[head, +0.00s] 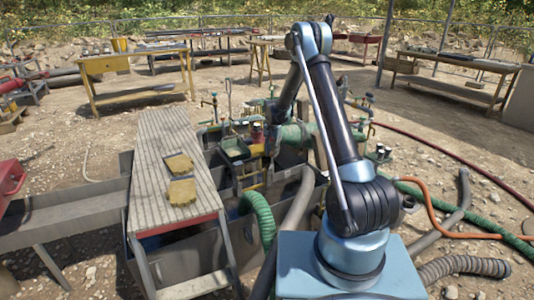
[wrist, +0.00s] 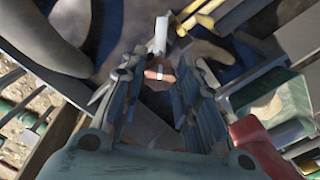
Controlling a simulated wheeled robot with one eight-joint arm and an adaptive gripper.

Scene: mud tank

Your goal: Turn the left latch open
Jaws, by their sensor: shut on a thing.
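My gripper (wrist: 155,100) shows in the wrist view with its two dark ribbed fingers on either side of a small brownish piece with a pale mark, which I take to be the left latch (wrist: 158,74). The fingers are closed on it. A light grey bar (wrist: 161,35) stands just beyond it. In the head view, my arm reaches down into the metal mud tank (head: 312,205). The latch cannot be made out there, and my gripper is hard to tell from the clutter of fittings.
A green ribbed hose (head: 262,215) and grey hoses hang near the tank. An orange hose (head: 432,215) lies at the right. In the wrist view, a red part (wrist: 262,145) is close to the right finger.

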